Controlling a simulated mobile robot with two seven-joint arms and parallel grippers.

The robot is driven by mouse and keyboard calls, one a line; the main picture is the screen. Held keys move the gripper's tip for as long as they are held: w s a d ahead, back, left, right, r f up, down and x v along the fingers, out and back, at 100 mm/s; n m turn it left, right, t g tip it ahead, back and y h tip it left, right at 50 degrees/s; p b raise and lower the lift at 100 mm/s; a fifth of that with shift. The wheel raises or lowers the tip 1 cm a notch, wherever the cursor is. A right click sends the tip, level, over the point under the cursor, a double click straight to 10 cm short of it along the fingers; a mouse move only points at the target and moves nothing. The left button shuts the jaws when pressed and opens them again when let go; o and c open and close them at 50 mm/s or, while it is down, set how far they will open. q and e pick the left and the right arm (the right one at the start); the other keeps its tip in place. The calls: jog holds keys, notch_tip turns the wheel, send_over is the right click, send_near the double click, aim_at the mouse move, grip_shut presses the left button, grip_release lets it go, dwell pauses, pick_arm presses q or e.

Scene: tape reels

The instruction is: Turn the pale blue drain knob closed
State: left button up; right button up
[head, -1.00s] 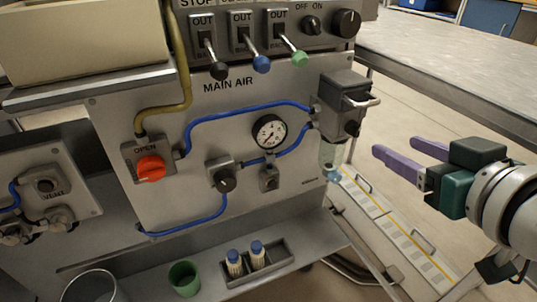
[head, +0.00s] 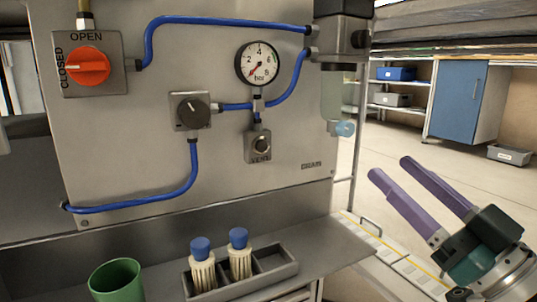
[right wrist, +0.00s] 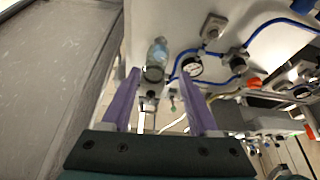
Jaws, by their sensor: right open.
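The pale blue drain knob (head: 344,129) sits at the bottom of the clear filter bowl (head: 332,95), at the panel's right edge in the head view. My right gripper (head: 390,168) is open and empty, with two purple fingers. In the head view it is to the right of the knob and a little lower, apart from it. In the right wrist view the pale blue knob (right wrist: 160,43) and bowl show beyond and between the fingertips (right wrist: 160,77). I cannot tell how far the knob is turned. My left gripper is not in view.
The panel carries an orange valve knob (head: 88,66), a black regulator knob (head: 193,111), a gauge (head: 258,63) and blue hoses. Open floor lies right of the panel.

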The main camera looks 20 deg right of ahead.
aim_at(349, 131)
jog(key=b+x, duration=0.2)
jog(key=x, duration=0.5)
jog(key=shift+w+r, duration=0.1)
jog(key=shift+w, duration=0.2)
jog(key=shift+w+a+r, duration=0.1)
jog(key=shift+w+r, duration=0.2)
jog(key=shift+w, duration=0.15)
jog(key=shift+c, duration=0.2)
grip_shut()
